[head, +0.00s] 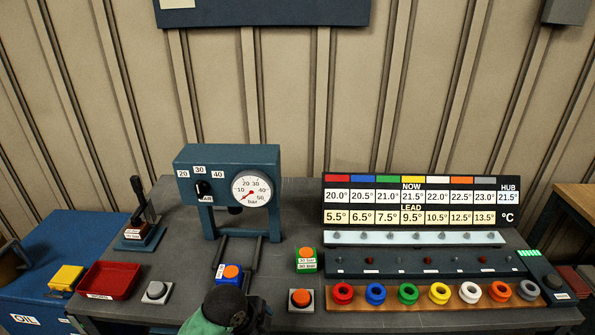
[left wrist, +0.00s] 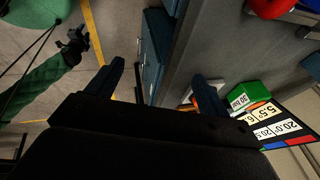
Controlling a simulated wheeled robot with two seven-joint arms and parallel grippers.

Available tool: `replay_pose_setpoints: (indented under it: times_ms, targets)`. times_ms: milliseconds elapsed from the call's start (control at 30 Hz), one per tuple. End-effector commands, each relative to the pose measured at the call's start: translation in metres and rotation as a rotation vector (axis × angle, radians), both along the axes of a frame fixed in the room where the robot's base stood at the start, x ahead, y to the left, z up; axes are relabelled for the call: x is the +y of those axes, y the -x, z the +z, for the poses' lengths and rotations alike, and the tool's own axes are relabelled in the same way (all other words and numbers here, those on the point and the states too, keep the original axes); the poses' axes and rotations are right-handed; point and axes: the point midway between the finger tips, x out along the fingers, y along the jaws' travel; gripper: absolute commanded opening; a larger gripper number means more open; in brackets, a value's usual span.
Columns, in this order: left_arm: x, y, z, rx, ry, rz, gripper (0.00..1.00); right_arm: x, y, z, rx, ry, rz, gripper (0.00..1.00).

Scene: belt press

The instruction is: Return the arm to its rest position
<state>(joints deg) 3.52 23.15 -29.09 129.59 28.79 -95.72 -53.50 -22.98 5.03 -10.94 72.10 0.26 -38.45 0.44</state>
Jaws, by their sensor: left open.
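My left gripper (head: 256,312) shows at the bottom middle of the head view, in front of the press (head: 228,160) and low over the bench's front edge. Its dark wrist and green sleeve hide part of the bench. In the left wrist view the two fingers of my left gripper (left wrist: 158,82) are spread apart, with nothing between them. A green arm with a dark end, which looks like my right gripper (left wrist: 76,46), hangs over the floor at upper left of that view. Its jaw state is unclear.
The bench (head: 290,210) carries a red tray (head: 108,279), a grey-based orange button (head: 300,299), a green block (head: 306,264) and a row of coloured rings on a wooden strip (head: 385,301). The temperature board (head: 420,203) stands at right. Open floor (left wrist: 115,30) lies beside the bench.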

Motion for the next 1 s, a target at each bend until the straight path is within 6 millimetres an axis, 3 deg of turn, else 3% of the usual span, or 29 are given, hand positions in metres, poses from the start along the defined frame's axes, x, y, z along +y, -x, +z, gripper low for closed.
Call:
replay_pose_setpoints:
  times_ms: [367,700,1000]
  targets:
    - [0.028,0.056,-0.027,0.102,0.118,0.521,0.8,-0.006,0.0,0.0,0.0,0.007,0.002,0.36]
    - [0.078,0.118,-0.049,0.181,0.178,1.04,0.8,-0.002,0.0,0.0,0.0,0.002,0.001,0.36]
    - [0.108,0.152,-0.058,0.2,0.186,1.291,0.8,0.003,0.0,0.0,-0.001,-0.002,-0.002,0.36]
